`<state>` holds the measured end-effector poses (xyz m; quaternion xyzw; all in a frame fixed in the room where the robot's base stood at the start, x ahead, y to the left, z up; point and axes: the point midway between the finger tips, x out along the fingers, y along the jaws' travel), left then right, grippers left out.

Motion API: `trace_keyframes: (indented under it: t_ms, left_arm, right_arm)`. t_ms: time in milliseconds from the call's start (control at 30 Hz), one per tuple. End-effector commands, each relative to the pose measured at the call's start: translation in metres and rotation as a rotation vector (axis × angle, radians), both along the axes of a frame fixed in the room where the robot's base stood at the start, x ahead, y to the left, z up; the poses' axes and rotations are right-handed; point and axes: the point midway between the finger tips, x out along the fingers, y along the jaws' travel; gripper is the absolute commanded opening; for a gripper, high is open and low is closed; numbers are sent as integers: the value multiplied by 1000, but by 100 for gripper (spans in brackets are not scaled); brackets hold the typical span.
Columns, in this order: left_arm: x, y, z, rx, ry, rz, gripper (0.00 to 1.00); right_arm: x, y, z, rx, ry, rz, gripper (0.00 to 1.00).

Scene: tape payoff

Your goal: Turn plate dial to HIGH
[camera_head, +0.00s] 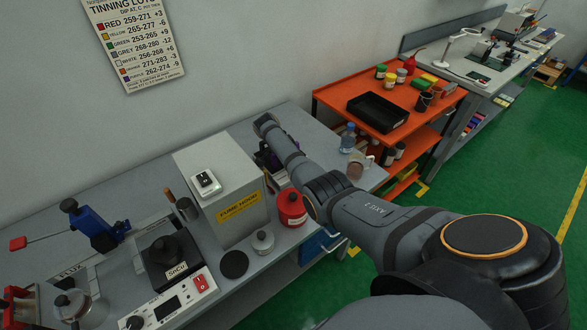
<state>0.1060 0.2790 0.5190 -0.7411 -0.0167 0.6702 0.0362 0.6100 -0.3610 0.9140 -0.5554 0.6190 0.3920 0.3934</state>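The hot plate (186,306) stands at the bottom left of the bench, with a white front panel, a small dark display and a red switch (201,283). A dark round knob (134,323), apparently the plate dial, sits at the panel's left end, close to the picture's bottom edge. Its setting and markings are too small to read. A dark pot labelled SnCu (171,257) sits on the plate. My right arm reaches across to the bench's far end, well away from the dial. My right gripper (268,160) is dark and partly hidden there; its fingers cannot be made out. My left gripper is not in view.
A grey fume hood box (222,186), a red can (291,208), a small metal pot (263,243) and a black disc (234,264) stand right of the plate. A blue device with a red-handled lever (90,226) stands to the left. An orange cart (330,97) stands beyond.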

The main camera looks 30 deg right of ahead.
Motion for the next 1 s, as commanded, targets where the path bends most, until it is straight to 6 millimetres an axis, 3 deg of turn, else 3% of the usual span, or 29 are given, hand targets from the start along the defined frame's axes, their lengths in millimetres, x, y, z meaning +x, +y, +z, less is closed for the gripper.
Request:
trace_keyframes:
  t_ms: [500, 533, 700, 1000]
  left_arm:
    - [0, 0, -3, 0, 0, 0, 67]
    - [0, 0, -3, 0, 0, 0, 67]
    - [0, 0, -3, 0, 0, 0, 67]
    - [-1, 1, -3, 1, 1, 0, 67]
  right_arm:
    - [0, 0, 0, 2, 0, -20, 0]
    - [0, 0, 0, 2, 0, -20, 25]
    - [0, 0, 0, 1, 0, -20, 46]
    - [0, 0, 0, 1, -1, -19, 46]
